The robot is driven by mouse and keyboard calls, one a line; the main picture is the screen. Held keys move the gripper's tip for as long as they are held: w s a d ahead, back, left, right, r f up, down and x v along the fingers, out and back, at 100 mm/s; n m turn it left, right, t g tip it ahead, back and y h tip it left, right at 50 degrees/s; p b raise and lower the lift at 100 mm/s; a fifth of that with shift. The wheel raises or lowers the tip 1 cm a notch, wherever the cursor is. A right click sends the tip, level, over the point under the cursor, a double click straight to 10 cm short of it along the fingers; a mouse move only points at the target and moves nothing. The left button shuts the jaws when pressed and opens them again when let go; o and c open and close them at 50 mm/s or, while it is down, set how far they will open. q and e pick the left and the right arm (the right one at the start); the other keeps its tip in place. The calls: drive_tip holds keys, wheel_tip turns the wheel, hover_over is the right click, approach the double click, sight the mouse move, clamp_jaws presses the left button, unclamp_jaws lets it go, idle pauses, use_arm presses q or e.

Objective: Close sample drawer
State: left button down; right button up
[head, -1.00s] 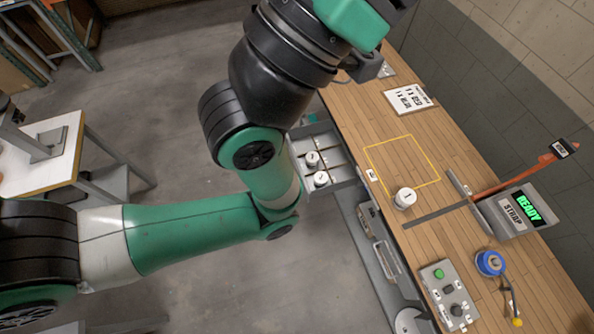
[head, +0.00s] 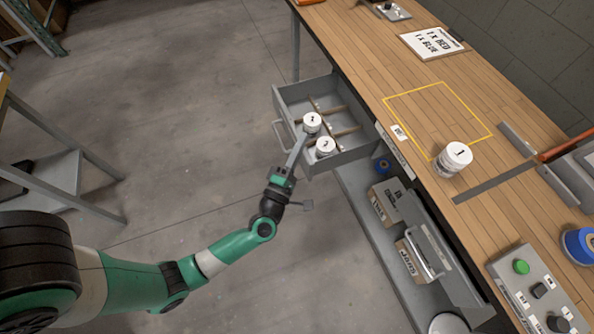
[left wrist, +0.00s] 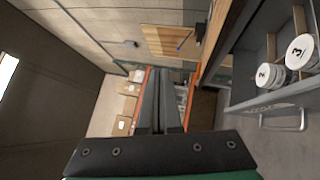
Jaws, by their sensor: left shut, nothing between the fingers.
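The sample drawer (head: 351,158) stands pulled out from the left side of the wooden bench. It holds two white-lidded jars, a far one (head: 312,122) and a near one (head: 325,148), beside wooden dividers. My left gripper (head: 301,139) is shut and empty, its fingers overlapping the drawer's near front corner in the head view. Whether they touch it is unclear. In the left wrist view the shut fingers (left wrist: 160,75) point ahead. The drawer front (left wrist: 262,102) and its handle (left wrist: 301,121) are to their right, visibly apart. My right gripper is not in view.
A jar marked 1 (head: 453,158) stands on the bench near the yellow outlined square (head: 438,84). A side table (head: 45,185) is at left. Floor left of the drawer is clear.

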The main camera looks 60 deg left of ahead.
use_arm(q)
drive_tip(key=s+f+g+b, duration=0.1)
drive_tip(key=s+f+b, duration=0.25)
drive_tip(key=f, duration=0.55)
drive_tip(key=s+a+f+m+g+h+b, duration=0.1)
drive_tip(key=s+f+b, duration=0.25)
drive_tip(key=f, duration=0.55)
drive_tip(key=s+f+g+b, duration=0.1)
drive_tip(key=s+f+b, duration=0.25)
drive_tip(key=f, duration=0.55)
drive_tip(key=b, duration=0.3)
approach(302, 160)
drive_tip(key=a, duration=0.4)
drive_tip(key=shift+w+d+r+b, duration=0.15)
drive_tip(key=shift+w+b, duration=0.05)
drive_tip(key=shift+w, duration=0.95)
drive_tip(key=shift+w+d+r+b, duration=0.1)
drive_tip(key=shift+w+d+b, duration=0.1)
drive_tip(key=shift+w, duration=0.95)
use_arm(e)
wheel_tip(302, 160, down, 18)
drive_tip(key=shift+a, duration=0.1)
